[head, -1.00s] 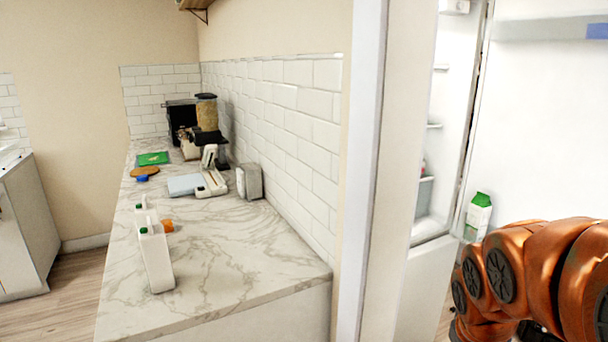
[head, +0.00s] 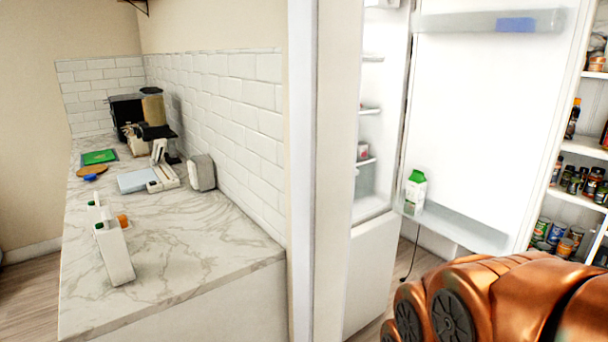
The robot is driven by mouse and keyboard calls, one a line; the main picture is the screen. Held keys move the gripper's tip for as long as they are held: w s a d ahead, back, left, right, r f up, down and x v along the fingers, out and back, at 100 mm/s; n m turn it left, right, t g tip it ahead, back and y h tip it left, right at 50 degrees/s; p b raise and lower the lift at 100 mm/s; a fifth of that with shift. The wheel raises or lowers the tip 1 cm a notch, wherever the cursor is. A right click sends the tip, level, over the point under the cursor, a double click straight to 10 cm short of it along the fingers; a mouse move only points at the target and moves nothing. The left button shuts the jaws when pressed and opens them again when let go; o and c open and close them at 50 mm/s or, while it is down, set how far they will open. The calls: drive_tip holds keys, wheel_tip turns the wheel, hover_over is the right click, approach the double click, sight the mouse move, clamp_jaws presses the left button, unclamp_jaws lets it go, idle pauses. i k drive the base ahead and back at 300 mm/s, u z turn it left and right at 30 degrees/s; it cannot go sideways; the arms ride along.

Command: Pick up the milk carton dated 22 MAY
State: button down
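A white milk carton with a green top (head: 415,190) stands in the lower door shelf of the open fridge door. Two white cartons with green caps stand on the marble counter at left: a nearer one (head: 116,255) and one partly hidden behind it (head: 95,212). No date can be read on any of them. My gripper is not in view; only my orange arm links show at the lower right, in front of the fridge door.
The fridge (head: 372,270) stands open, its door (head: 480,120) swung to the right. Pantry shelves (head: 575,195) with cans and jars are at far right. The marble counter (head: 190,245) has free room at its front. A wall edge (head: 335,150) separates counter and fridge.

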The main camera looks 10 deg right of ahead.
sight(110, 238)
drive_tip(key=u, duration=0.95)
drive_tip(key=k, duration=0.1)
drive_tip(key=z, duration=2.15)
drive_tip(key=i, duration=1.55)
drive_tip(key=u, duration=1.05)
drive_tip(key=i, duration=0.5)
drive_tip(key=u, duration=0.5)
